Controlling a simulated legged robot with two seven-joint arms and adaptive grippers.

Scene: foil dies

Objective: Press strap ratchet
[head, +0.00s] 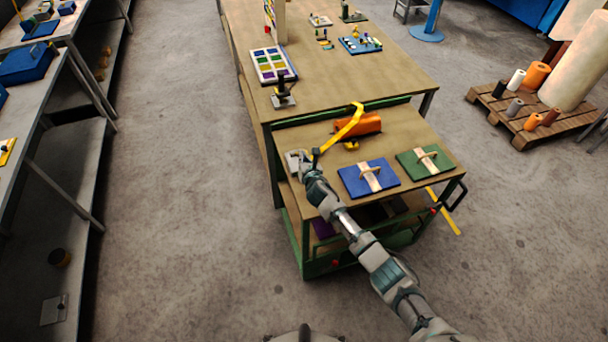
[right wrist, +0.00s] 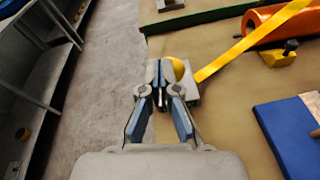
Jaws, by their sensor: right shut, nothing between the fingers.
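The strap ratchet (head: 291,158) is a small grey metal block at the left edge of the cart top. A yellow strap (head: 347,128) runs from it up over an orange cylinder (head: 371,123). My right gripper (head: 306,167) is shut and empty, right at the ratchet. In the right wrist view its closed fingers (right wrist: 160,88) cover part of the ratchet (right wrist: 193,88), and a rounded yellow part shows beside them. Whether the fingertips touch the ratchet I cannot tell. My left gripper is not in view.
A blue board (head: 355,184) and a green board (head: 408,162), each with a pale handle, lie on the cart top (head: 405,125). A small black-topped stand (head: 283,98) and a tray of coloured pieces (head: 262,66) stand on the table behind. Floor left of the cart is clear.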

